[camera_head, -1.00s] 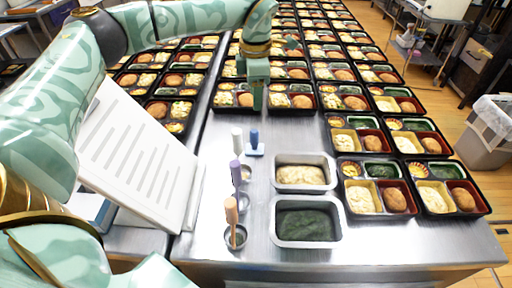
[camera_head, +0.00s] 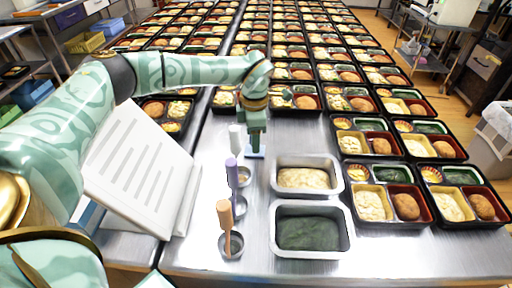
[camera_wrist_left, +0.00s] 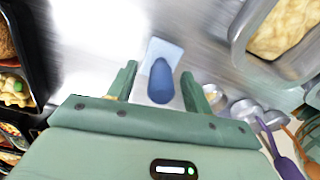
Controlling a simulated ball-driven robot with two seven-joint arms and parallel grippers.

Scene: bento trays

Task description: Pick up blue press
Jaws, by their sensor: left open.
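The blue press (camera_wrist_left: 161,82) has a dark blue handle on a pale blue square base. In the left wrist view it stands between the two fingers of my left gripper (camera_wrist_left: 160,85), which is open; I see gaps on both sides of the handle. In the head view my left gripper (camera_head: 257,143) is over the press and hides its handle. Only the pale blue base (camera_head: 255,153) shows there. My right gripper is not in view.
Metal pans of pale food (camera_head: 304,160) and dark green food (camera_head: 278,232) are to the right. Several bento trays (camera_head: 349,168) fill the table beyond. A white slanted board (camera_head: 140,165) stands left.

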